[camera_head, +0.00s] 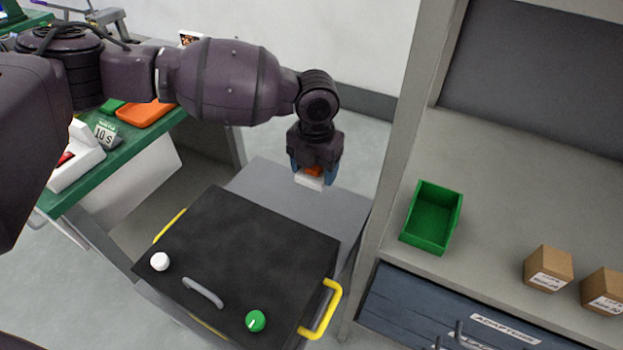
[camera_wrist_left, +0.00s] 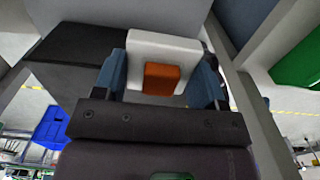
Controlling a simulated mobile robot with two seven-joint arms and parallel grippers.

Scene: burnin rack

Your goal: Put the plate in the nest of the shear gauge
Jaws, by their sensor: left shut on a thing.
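My left gripper (camera_head: 315,166) is shut on a white plate (camera_head: 308,183) with an orange block on it. In the left wrist view the white plate (camera_wrist_left: 140,48) shows behind its orange block (camera_wrist_left: 160,78), between the two blue fingers of the left gripper (camera_wrist_left: 163,80). In the head view the plate is above the grey surface (camera_head: 285,192) behind the black-topped box. I cannot make out the shear gauge or its nest for sure in either view. My right gripper is not in view.
A black-topped box (camera_head: 240,240) with yellow handles and a green knob (camera_head: 255,321) stands in front. A green bin (camera_head: 432,217) and two cardboard boxes (camera_head: 548,268) sit on the right shelf. A green bench (camera_head: 120,150) with an orange tray (camera_head: 145,112) and a white device (camera_head: 78,160) is at left.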

